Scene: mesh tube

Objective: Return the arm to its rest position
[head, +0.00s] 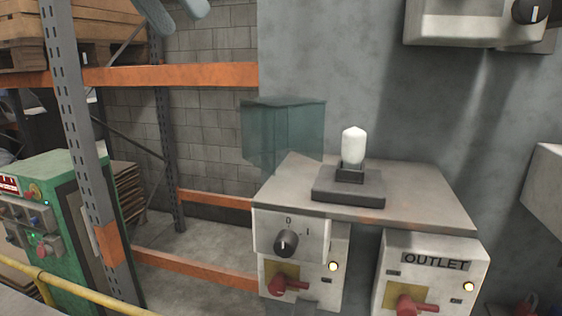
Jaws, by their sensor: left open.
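My left gripper (176,11) shows at the top edge, left of the middle, as two rounded blue-grey finger ends set apart. It is open with nothing seen between the fingers; the rest of it and its arm are cut off by the frame. It is high up and apart from the bench. A white round-topped piece (353,143) stands upright in a dark holder (347,188) on the grey bench top (420,192). My right gripper is not in view.
A see-through teal box (284,130) shows at the bench's back left. Below are a knob panel (290,236) and an OUTLET box (430,270), both with red handles. Orange-beamed racking (170,75), a green cabinet (70,205) and a yellow rail (85,290) are left.

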